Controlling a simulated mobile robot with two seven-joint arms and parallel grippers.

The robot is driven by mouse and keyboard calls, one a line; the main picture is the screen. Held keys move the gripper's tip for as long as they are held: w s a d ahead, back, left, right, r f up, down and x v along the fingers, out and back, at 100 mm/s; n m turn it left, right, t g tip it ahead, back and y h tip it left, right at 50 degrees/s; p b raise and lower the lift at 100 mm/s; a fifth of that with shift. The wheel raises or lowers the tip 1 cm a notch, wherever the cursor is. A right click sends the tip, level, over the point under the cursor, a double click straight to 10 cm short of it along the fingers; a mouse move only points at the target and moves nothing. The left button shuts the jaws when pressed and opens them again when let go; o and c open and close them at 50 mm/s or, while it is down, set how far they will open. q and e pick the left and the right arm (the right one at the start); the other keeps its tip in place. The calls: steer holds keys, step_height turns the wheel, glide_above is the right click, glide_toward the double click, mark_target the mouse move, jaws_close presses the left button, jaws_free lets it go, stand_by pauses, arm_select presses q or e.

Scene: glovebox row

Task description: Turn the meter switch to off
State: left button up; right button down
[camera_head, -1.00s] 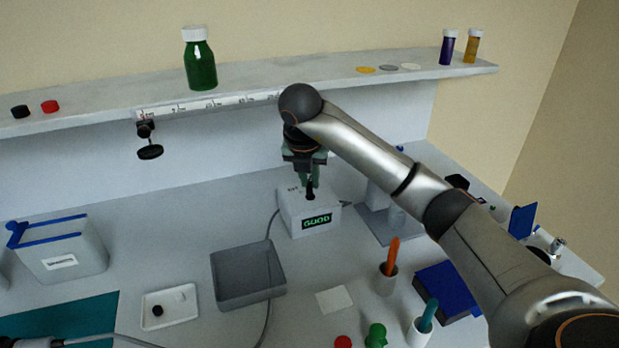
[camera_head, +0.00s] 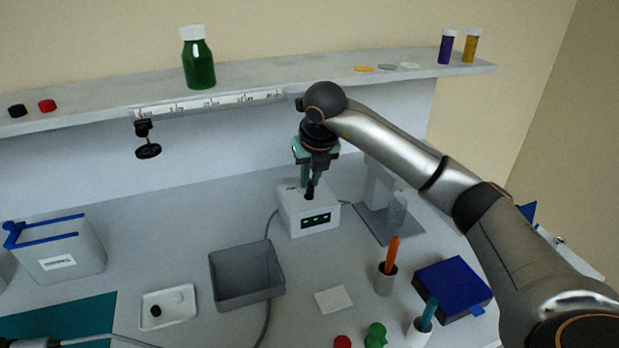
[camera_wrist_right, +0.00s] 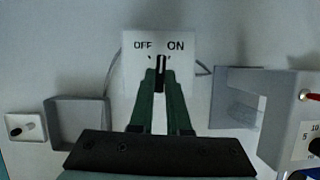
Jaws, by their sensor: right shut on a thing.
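The meter (camera_head: 308,218) is a white box with a small dark display showing short green marks. Its black switch knob (camera_wrist_right: 161,72) sits on top, below the printed words OFF and ON in the right wrist view. The knob stands roughly upright in that view, between the two words. My right gripper (camera_head: 309,188) comes down from above with its green fingers shut on the knob; the fingers also show in the right wrist view (camera_wrist_right: 161,88). The fingertips hide the knob's lower part. My left gripper is not in view.
An open grey bin (camera_head: 247,298) stands front left of the meter. Cups with orange (camera_head: 392,250) and teal (camera_head: 429,313) tools and a blue box (camera_head: 452,288) are in front right. A shelf (camera_head: 330,86) runs behind.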

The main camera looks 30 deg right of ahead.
steer(key=shift+n, duration=0.5)
steer(key=c, duration=0.9)
jaws_free()
steer(key=v, duration=1.2)
steer(key=shift+s+d+r, duration=0.15)
steer(key=shift+s+r, duration=0.05)
steer(key=shift+r, duration=0.1)
steer(key=shift+f, duration=0.1)
